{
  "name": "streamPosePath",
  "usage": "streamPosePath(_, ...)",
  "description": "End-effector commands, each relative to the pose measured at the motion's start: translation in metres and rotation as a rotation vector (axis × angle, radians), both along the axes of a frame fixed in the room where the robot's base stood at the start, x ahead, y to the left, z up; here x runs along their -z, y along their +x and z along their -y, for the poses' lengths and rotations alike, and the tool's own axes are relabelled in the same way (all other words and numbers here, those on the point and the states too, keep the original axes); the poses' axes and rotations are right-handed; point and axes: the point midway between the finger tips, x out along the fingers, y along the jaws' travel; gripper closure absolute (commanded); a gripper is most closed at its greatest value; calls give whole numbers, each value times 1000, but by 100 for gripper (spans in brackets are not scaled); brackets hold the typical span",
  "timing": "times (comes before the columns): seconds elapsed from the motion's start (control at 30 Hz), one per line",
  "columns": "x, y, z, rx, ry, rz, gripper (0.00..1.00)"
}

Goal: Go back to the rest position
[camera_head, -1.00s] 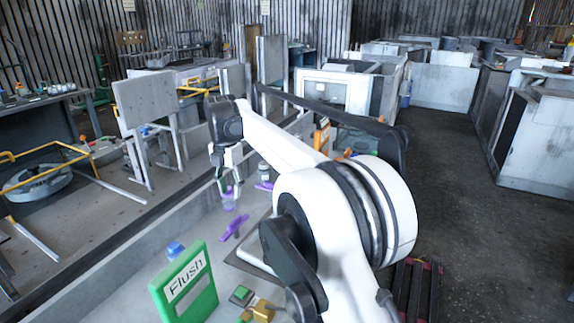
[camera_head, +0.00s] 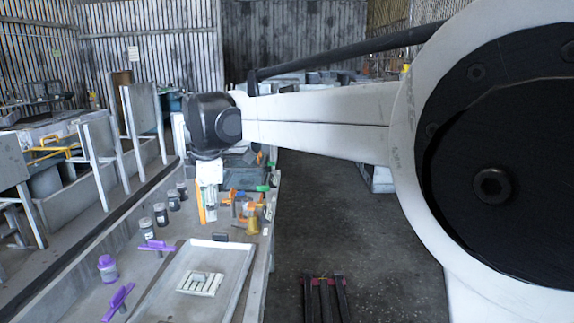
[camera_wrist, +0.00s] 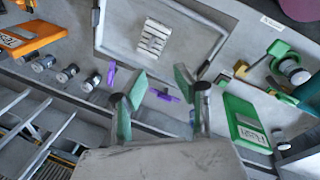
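My gripper (camera_wrist: 158,92) is open in the wrist view, its two green-padded fingers spread well apart with nothing held between them. Beyond the gap, the bench and a purple tool (camera_wrist: 166,96) show below. In the head view my arm stretches left across the picture, with its dark wrist at the upper left above the bench. The fingertips cannot be made out clearly there. A jar with a purple lid (camera_head: 108,268) stands upright on the bench, clear of my arm.
A shallow tray (camera_head: 243,268) holds a white slatted part (camera_head: 200,283). Purple tools (camera_head: 118,302) and several dark-lidded jars (camera_head: 161,214) lie or stand nearby. The wrist view shows a green labelled box (camera_wrist: 245,120) and an orange one (camera_wrist: 35,38). Dark floor right of the bench is open, apart from a pallet (camera_head: 325,298).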

Motion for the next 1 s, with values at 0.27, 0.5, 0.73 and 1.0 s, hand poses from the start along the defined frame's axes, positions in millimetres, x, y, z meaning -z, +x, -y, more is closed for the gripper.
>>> streamPosePath(0.27,-20,-32,108,394,103,36,71)
streamPosePath(0.5,-22,-73,189,726,204,65,71)
streamPosePath(0.73,-9,-121,257,1038,314,93,71)
streamPosePath(1.0,22,-184,322,1395,463,124,71)
